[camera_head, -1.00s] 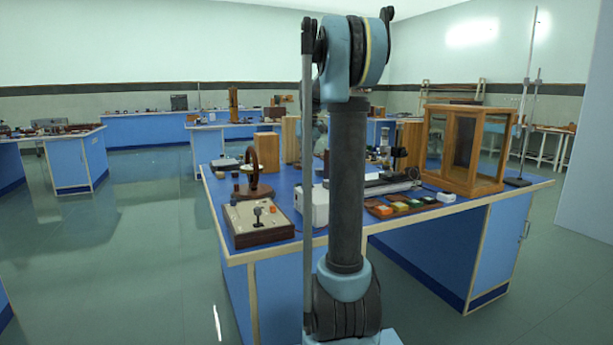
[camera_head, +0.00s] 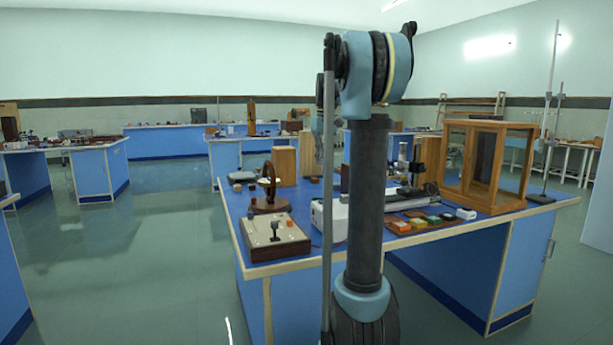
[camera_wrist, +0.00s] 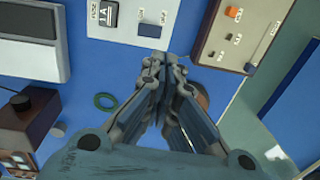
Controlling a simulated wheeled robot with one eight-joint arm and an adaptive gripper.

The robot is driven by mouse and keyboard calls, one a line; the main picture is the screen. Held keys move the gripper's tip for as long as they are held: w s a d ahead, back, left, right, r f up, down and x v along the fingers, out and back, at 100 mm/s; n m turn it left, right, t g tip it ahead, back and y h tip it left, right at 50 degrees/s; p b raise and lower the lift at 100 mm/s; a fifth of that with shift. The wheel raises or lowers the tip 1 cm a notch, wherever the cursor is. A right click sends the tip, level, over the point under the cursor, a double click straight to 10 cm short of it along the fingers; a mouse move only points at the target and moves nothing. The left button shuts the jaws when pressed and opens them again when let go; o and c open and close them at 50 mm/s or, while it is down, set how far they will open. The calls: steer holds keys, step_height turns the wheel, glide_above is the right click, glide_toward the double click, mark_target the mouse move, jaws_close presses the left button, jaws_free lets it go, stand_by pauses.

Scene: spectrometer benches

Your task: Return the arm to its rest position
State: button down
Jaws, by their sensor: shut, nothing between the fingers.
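My arm (camera_head: 365,200) stands upright in the middle of the head view, in front of the near blue bench (camera_head: 420,243). Its dark link rises to a light blue joint at the top. A beige control panel with knobs (camera_wrist: 238,32) lies beyond the fingertips to the right. A white fuse unit (camera_wrist: 133,15) lies beyond them to the left.
On the near bench are a wooden box with switches (camera_head: 275,238), a dark wheel (camera_head: 270,185), a glass-sided wooden case (camera_head: 487,170) and a tall metal stand (camera_head: 549,120). The floor (camera_head: 150,235) at left is open.

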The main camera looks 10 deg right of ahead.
steer(key=s+a+f+m+t, duration=0.1)
steer(key=s+f, duration=1.4)
steer(key=s, duration=0.4)
steer(key=s+a+f+m+t, duration=0.1)
steer(key=s+f, duration=1.4)
steer(key=s, duration=0.3)
steer(key=shift+s+a+f+h, duration=0.15)
steer(key=shift+s+a+h, duration=0.05)
steer(key=shift+s+h, duration=0.2)
